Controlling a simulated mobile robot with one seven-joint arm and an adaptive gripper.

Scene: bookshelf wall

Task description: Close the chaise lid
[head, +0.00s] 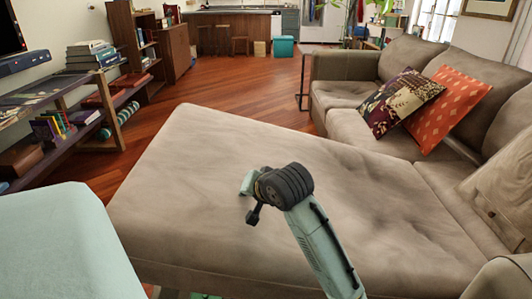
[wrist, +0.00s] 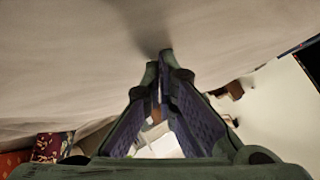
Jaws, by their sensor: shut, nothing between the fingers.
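The chaise lid (head: 190,160) is a broad beige upholstered panel reaching from the left foreground toward the sofa seat. It looks close to flat, with a slight slope. I cannot tell whether a gap remains beneath it. My gripper (head: 246,184) is over the middle of the lid, mostly hidden behind my wrist. In the wrist view my gripper (wrist: 160,56) is shut and empty, its fingertips together at or very near the beige fabric (wrist: 80,60), with a shadow at the tips. Contact is not certain.
The sofa holds a patterned pillow (head: 400,103) and an orange pillow (head: 458,98). A beige sofa arm (head: 500,280) is at the lower right. A low shelf (head: 75,140) with books stands at the left. Wooden floor (head: 225,78) is clear beyond the chaise.

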